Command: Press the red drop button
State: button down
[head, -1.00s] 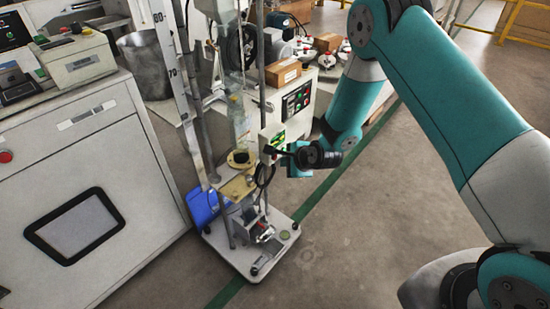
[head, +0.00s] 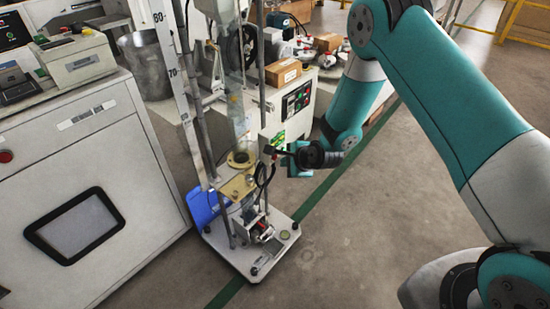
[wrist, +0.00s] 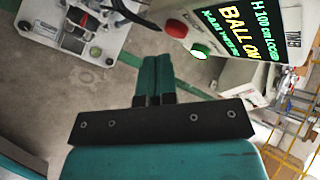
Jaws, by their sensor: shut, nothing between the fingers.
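In the wrist view, a round red button (wrist: 176,29) sits on the edge of a pale control box (wrist: 232,12). A lit green button (wrist: 200,51) is beside it, next to a display with green and yellow text, including "BALL ON". My gripper (wrist: 156,60) is shut and empty. Its teal fingertips show below and left of the two buttons, apart from them in the picture. In the head view, my gripper is beside the drop tester (head: 240,187), close to the control box; the red button cannot be made out there.
The tester has a clear vertical tube (head: 238,120) and a white base plate (head: 262,262). A blue bin (head: 203,207) stands at its left. A large white cabinet (head: 130,180) is at the left. Open floor (head: 350,250) lies in front and right.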

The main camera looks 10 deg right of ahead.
jog(key=shift+w+a, duration=0.1)
jog(key=shift+w, duration=0.05)
dwell(0.7)
jog(key=shift+w+a, duration=0.15)
jog(key=shift+w, duration=0.1)
jog(key=shift+w+a, duration=0.25)
jog(key=shift+w, duration=0.15)
dwell(0.9)
jog(key=shift+s+d+p, duration=0.35)
jog(key=shift+s+d, duration=0.15)
jog(key=shift+s, duration=0.25)
jog(key=shift+s+d+p, duration=0.2)
jog(key=shift+s+d, duration=0.55)
jog(key=shift+s, duration=0.25)
jog(key=shift+s+d+p, duration=0.15)
jog(key=shift+s+d, duration=0.6)
jog(key=shift+s, duration=0.25)
jog(key=shift+r, duration=0.1)
